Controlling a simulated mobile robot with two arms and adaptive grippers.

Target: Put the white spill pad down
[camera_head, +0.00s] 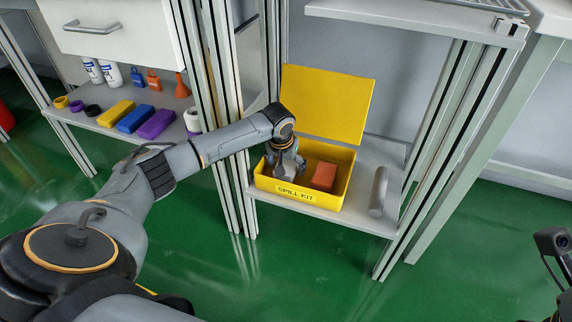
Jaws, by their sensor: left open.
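The yellow spill kit box (345,202) stands open on a shelf, its lid (326,104) raised at the back. My left arm reaches in from the left. My left gripper (287,168) points down inside the left part of the box and is open. I cannot make out a white spill pad; any pad there would be hidden by the gripper and the box wall. An orange-red block (324,176) lies in the right part of the box, apart from the gripper.
A grey cylinder (378,191) lies on the shelf right of the box. Metal posts (423,160) flank the shelf. On the left shelf are white bottles (111,74) and several coloured blocks, such as a purple one (156,124). The green floor in front is clear.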

